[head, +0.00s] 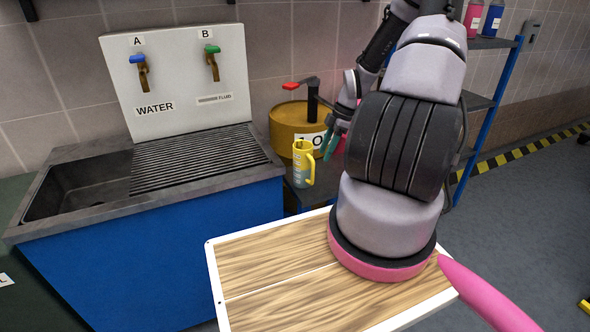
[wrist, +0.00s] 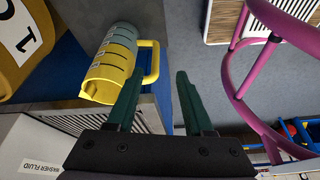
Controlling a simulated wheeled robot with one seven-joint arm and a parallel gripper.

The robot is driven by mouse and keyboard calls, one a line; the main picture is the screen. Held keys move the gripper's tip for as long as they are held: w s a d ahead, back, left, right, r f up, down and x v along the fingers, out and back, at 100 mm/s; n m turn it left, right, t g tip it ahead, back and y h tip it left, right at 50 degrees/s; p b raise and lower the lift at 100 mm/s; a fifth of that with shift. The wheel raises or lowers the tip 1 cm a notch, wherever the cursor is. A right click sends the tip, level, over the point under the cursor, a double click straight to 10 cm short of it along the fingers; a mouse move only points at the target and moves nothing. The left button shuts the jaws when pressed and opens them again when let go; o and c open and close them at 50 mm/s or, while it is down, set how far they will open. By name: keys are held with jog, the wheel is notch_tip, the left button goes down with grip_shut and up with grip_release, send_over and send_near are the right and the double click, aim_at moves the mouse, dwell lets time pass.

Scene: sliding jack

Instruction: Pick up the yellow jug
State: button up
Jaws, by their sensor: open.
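The yellow jug (head: 301,163) stands upright in front of the ochre drum in the head view, with its handle on the right. In the wrist view the jug (wrist: 112,62) is at the upper left. My gripper (head: 331,147) is open, just right of the jug and largely behind my arm in the head view. In the wrist view its dark green fingers (wrist: 158,78) point toward the jug, and the handle shows between or just beyond the fingertips. I cannot tell whether they touch it. Nothing is held.
The ochre drum (head: 283,122) with a red-handled tap stands behind the jug. A blue sink unit (head: 160,255) with two wall taps is at left. My wooden-topped tray (head: 260,262) is in front. A blue-framed shelf (head: 487,120) stands at right; grey floor is free beyond.

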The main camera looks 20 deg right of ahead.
aim_at(306, 168)
jog(key=shift+n, duration=0.3)
jog(key=shift+w+a+x, duration=0.1)
jog(key=shift+w+x, duration=0.05)
jog(key=shift+x, duration=1.9)
jog(key=shift+w+a+x, duration=0.15)
jog(key=shift+w+x, duration=0.05)
jog(key=shift+x, duration=1.8)
jog(key=shift+w+a+x, duration=0.1)
jog(key=shift+w+x, duration=0.05)
jog(key=shift+x, duration=1.9)
jog(key=shift+r, duration=0.2)
grip_shut()
